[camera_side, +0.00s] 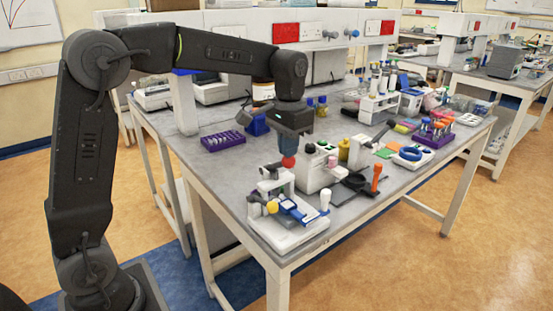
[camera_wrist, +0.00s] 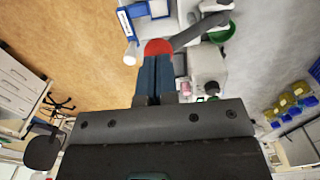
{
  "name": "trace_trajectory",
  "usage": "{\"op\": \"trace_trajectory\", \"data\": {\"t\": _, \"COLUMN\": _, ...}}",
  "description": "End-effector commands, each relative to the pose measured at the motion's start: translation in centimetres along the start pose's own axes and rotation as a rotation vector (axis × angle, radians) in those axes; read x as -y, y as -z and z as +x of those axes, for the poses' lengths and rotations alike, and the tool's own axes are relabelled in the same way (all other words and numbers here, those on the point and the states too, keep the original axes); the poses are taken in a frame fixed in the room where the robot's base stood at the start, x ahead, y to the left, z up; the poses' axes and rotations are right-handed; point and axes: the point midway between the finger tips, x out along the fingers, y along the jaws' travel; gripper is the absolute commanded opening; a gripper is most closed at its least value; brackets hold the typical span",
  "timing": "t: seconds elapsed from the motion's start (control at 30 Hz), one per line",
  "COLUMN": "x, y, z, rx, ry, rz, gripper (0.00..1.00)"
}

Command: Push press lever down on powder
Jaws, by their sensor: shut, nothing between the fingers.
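A red ball knob (camera_side: 289,161) shows in front of my gripper's blue fingers in the side view. In the wrist view the red knob (camera_wrist: 158,47) is just beyond my fingertips, at the end of a dark grey lever (camera_wrist: 197,32) that slopes to the upper right. My gripper (camera_wrist: 156,58) is shut and empty, its fingers pointing down close by the knob. I cannot tell whether they touch it. The powder is hidden or too small to make out.
A white block with green-topped holes (camera_side: 318,168) stands close behind my fingers. An orange-handled tool (camera_side: 376,176) is to the right. A purple rack (camera_side: 222,140) sits left, with bare grey tabletop around it.

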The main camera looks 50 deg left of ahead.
Motion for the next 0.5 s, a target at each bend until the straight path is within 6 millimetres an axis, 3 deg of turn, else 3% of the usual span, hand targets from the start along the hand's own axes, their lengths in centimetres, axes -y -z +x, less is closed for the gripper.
{"op": "trace_trajectory", "data": {"t": 0.5, "x": -0.56, "y": -0.01, "z": 1.02, "rx": 0.001, "ry": 0.000, "rz": 0.000, "gripper": 0.00}}
